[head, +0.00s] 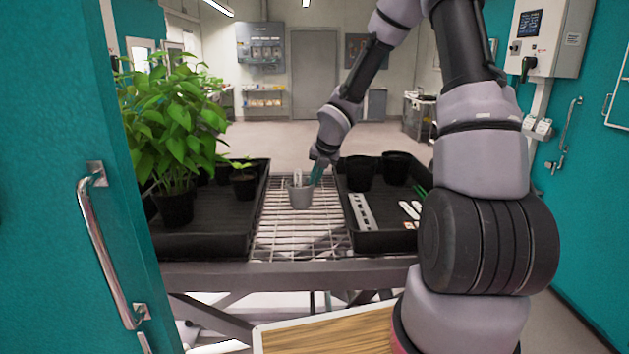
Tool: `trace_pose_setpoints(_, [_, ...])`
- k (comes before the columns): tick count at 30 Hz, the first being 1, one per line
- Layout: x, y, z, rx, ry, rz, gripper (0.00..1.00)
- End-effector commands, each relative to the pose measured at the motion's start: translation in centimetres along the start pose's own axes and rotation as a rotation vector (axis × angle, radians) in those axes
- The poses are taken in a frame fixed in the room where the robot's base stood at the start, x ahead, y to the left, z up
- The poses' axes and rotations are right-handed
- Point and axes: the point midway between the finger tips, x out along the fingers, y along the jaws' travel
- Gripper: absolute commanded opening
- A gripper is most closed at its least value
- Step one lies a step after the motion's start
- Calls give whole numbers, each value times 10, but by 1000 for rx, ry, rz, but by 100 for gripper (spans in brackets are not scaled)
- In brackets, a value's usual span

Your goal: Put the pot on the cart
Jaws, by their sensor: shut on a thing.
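A small grey pot (300,197) with a white label in it is upright at the wire-mesh top of the cart (285,238), between two black trays. My gripper (312,177) is at the right side of the pot's rim and is shut on it. The fingertips are small and partly hidden in this view. I cannot tell whether the pot's base touches the mesh.
The left black tray (205,245) holds leafy plants (175,130) in dark pots. The right black tray (385,241) holds black pots (361,172) and white labels. A teal door with a handle (100,240) stands at left. Bare mesh lies in front of the pot.

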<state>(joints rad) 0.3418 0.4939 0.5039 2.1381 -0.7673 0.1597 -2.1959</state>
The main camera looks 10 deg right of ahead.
Motion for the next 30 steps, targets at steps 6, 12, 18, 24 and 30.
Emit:
trace_pose_setpoints(6, [4, -1, -1, 0, -1, 0, 0])
trace_pose_setpoints(12, [4, -1, -2, 0, 0, 0, 36])
trace_pose_setpoints(18, [4, -1, -2, 0, 0, 0, 36])
trace_pose_setpoints(24, [-2, -1, -1, 1, -2, 1, 36])
trace_pose_setpoints(30, [-25, -3, -1, 3, -3, -1, 36])
